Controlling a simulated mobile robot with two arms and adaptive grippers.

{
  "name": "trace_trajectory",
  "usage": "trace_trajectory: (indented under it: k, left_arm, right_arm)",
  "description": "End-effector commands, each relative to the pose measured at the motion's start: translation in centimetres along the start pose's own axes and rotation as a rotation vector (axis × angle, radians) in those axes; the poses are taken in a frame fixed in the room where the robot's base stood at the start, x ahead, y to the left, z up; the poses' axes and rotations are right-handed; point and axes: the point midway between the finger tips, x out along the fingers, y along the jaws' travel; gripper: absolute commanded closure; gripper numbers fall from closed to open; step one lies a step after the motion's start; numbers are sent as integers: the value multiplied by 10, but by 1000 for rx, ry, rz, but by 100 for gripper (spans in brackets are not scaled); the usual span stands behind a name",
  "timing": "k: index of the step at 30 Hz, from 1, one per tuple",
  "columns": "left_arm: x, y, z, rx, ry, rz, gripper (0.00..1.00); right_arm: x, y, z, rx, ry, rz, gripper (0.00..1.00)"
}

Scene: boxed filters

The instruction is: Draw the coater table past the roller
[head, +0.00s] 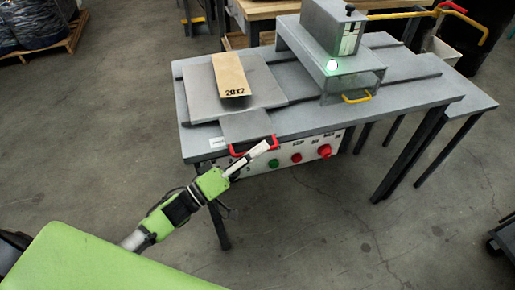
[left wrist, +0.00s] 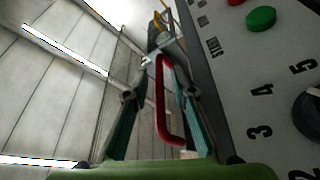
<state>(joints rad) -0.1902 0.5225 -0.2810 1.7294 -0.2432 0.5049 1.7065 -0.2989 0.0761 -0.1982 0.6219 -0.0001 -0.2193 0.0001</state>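The coater table is a flat grey sliding plate (head: 205,98) on the left half of the bench, with a narrower tongue (head: 246,126) toward the front. A red handle (head: 236,152) sits at the tongue's front end. A tan box (head: 231,74) marked "20X2" lies on the plate. The roller housing (head: 318,66) bridges the bench to the right; the roller itself is hidden. My left gripper (head: 258,153) is at the red handle. In the left wrist view the red handle (left wrist: 161,100) runs between the two fingers of the gripper (left wrist: 163,52), with gaps visible beside it.
A control panel (head: 308,153) with green and red buttons is on the bench front, close to my left gripper. A yellow handle (head: 357,98) sticks out below the housing. A lower side table (head: 470,103) adjoins the right end. The floor in front is clear.

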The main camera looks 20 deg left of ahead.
Motion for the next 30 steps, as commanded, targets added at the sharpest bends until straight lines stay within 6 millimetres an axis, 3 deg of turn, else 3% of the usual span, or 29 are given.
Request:
trace_trajectory:
  k: [9, 12, 23, 30]
  left_arm:
    - [3, 0, 0, 1, 0, 0, 76]
    - [3, 0, 0, 1, 0, 0, 99]
    - [8, 0, 2, 0, 0, 1, 100]
    - [37, 1, 13, 0, 1, 4, 100]
  right_arm:
    - [0, -4, 0, -1, 0, -5, 68]
    - [0, -2, 0, -2, -1, -3, 68]
    - [0, 4, 2, -5, -4, 5, 68]
    - [0, 4, 3, -5, -5, 5, 68]
